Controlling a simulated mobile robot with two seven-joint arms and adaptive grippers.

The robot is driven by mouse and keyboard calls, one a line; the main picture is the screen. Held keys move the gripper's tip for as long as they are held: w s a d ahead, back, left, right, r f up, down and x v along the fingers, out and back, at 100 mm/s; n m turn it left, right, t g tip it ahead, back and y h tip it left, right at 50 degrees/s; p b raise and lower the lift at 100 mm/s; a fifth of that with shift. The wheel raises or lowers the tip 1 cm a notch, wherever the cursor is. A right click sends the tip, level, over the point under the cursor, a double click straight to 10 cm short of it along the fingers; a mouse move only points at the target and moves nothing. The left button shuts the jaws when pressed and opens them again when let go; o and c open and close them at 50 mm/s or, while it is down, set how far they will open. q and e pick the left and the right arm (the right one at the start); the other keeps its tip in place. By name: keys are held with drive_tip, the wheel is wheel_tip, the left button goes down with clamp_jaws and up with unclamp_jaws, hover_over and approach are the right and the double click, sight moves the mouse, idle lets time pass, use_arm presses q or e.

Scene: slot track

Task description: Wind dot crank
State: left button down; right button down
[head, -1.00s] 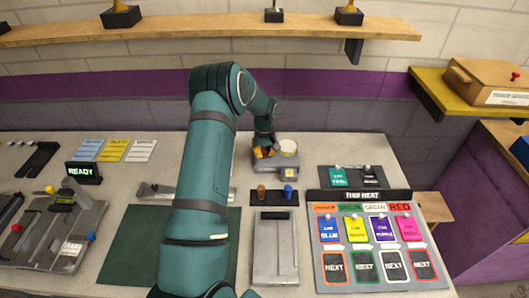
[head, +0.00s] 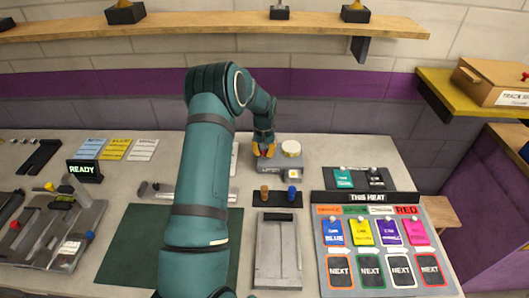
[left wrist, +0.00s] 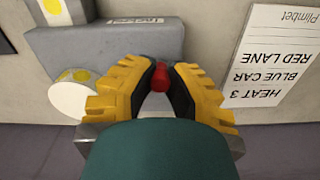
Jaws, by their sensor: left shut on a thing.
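The dot crank is a grey box (head: 278,168) at the back of the bench, with a white drum (head: 291,148) on top. My left gripper (head: 264,149) is at the left side of the drum. In the left wrist view its yellow fingers (left wrist: 160,80) are shut on a small red knob (left wrist: 160,76). The crank arm below the knob is hidden. My right gripper is not in view.
Orange and blue pegs sit in a black holder (head: 279,199) in front of the box. The THIS HEAT board (head: 368,198) is at the right. A wall shelf (head: 220,24) runs above.

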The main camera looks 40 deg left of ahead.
use_arm(q)
drive_tip(key=c, duration=0.9)
unclamp_jaws()
wheel_tip(320, 180, up, 12)
drive_tip(key=shift+r, duration=0.1)
